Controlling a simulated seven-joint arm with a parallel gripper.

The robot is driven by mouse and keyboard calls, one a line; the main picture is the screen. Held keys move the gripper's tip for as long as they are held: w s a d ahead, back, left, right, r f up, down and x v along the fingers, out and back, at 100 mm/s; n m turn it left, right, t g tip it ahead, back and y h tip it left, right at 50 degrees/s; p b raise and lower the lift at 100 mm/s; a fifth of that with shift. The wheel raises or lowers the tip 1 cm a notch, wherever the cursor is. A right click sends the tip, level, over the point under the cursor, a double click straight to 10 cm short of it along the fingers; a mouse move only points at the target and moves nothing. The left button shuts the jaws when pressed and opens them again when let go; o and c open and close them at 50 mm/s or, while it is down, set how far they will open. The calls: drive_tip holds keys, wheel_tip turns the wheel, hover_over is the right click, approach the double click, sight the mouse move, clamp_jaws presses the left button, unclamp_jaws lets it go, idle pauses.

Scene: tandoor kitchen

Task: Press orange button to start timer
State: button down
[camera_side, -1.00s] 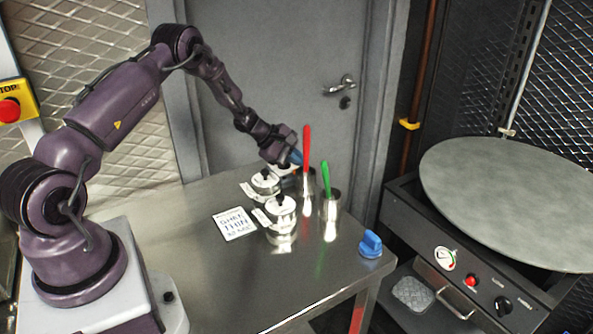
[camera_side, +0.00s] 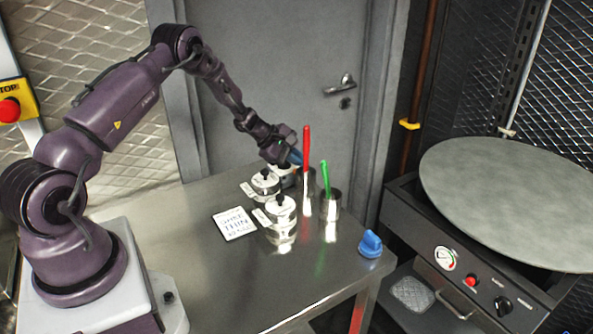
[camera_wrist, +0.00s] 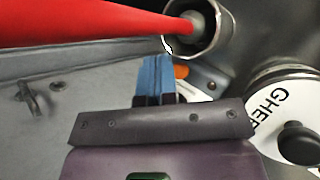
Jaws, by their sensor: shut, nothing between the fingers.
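My gripper (camera_wrist: 155,78) is shut and empty, its blue fingertips together. In the wrist view, a small orange piece (camera_wrist: 181,71), which looks like part of the orange button, shows just right of the fingertips. The fingers and wrist hide the rest, and I cannot tell whether they touch it. A white surface lies under and beside it. In the side view, my gripper (camera_side: 295,157) is low over the far part of the table, behind the lidded pots and just left of the red handle. The button cannot be made out clearly there.
A red-handled utensil (camera_side: 306,150) stands close beside my gripper in a metal cup. A green-handled one (camera_side: 326,177) stands in another cup (camera_side: 330,205). A lidded pot labelled GHEE (camera_wrist: 270,118) is near.

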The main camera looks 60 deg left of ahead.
drive_tip(key=shift+f, duration=0.1)
drive_tip(key=shift+f, duration=0.35)
drive_tip(key=shift+s+f, duration=0.1)
drive_tip(key=shift+d+f, duration=0.35)
drive_tip(key=shift+f, duration=0.4)
idle(1.0)
drive_tip(key=shift+r, duration=0.1)
drive_tip(key=shift+s+d+r, duration=0.1)
drive_tip(key=shift+d+r, duration=0.1)
drive_tip(key=shift+r, duration=0.7)
drive_tip(key=shift+a+r, duration=0.15)
drive_tip(key=shift+r, duration=1.15)
drive_tip(key=shift+a+r, duration=0.15)
drive_tip(key=shift+r, duration=1.1)
